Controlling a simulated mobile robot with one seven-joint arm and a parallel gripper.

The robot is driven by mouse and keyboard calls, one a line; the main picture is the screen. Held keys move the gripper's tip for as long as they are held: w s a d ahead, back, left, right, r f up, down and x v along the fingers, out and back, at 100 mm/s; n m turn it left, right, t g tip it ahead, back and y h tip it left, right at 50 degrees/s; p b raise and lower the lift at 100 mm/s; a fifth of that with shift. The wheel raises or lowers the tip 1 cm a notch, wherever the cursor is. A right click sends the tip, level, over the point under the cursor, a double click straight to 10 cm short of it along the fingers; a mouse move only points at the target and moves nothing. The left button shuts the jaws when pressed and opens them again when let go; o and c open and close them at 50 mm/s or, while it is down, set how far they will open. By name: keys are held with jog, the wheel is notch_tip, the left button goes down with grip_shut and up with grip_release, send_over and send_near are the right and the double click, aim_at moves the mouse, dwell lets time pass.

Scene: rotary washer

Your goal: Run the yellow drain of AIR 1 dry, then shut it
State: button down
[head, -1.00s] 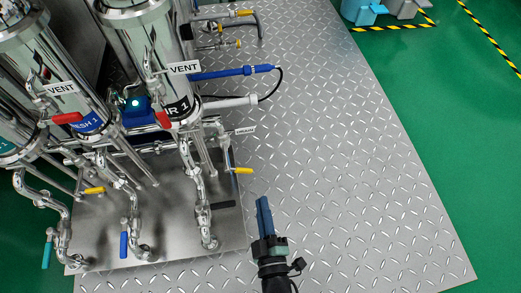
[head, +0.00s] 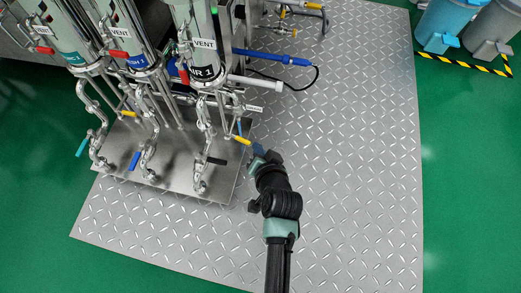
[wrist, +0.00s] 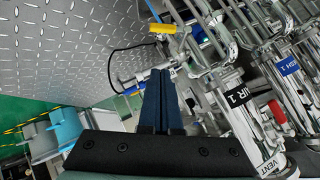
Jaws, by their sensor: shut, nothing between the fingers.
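The AIR 1 vessel (head: 203,74) is a clear and steel cylinder with a dark label, at the upper middle of the head view. Its label also shows in the wrist view (wrist: 237,96). The yellow drain handle (head: 243,140) sticks out to the right at the end of the low pipework below AIR 1. It also shows in the wrist view (wrist: 162,28), beyond my fingertips and apart from them. My gripper (head: 257,152) is shut and empty, just right of and below the yellow handle in the head view. Its blue fingers (wrist: 161,92) lie together.
Black (head: 212,161), blue (head: 135,160) and teal (head: 82,146) handles sit on nearby pipes, and red handles above. A white pipe (head: 262,82) and a blue rod (head: 285,59) stick out right. Bins (head: 450,25) stand at upper right. The tread-plate floor right of the skid is clear.

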aim_at(239, 139)
jog(key=w+a+f+b, duration=0.2)
jog(key=w+f+b, duration=0.4)
jog(key=f, duration=0.2)
jog(key=shift+w+a, duration=0.2)
jog(key=shift+a, duration=0.2)
jog(key=shift+f+b, duration=0.15)
jog(key=shift+b, duration=0.2)
jog(key=shift+f+b, duration=0.15)
jog(key=shift+b, duration=0.15)
